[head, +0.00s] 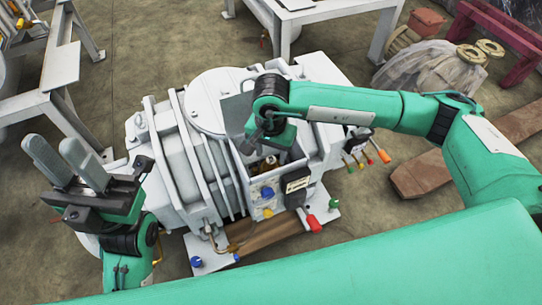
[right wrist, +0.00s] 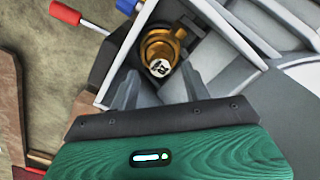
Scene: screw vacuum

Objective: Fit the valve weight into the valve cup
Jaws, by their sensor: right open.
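A brass, ring-shaped part, which looks like the valve cup (right wrist: 160,45), sits inside the open box of the white vacuum machine. A small silvery piece with dark marks (right wrist: 160,68) shows at its middle; I cannot tell if it is the valve weight. In the head view the brass part (head: 266,164) is partly hidden under my right gripper (head: 258,148). In the right wrist view my right gripper (right wrist: 160,82) is open, its fingertips apart on either side near the silvery piece, nothing held. My left gripper (head: 54,143) is raised at the left, open and empty.
The white machine (head: 205,160) fills the middle, with box walls close around my right gripper. A red-handled screwdriver-like part (right wrist: 65,12) and coloured knobs (head: 267,193) stick out nearby. White frame tables (head: 40,85) stand behind; a plank (head: 420,175) lies right.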

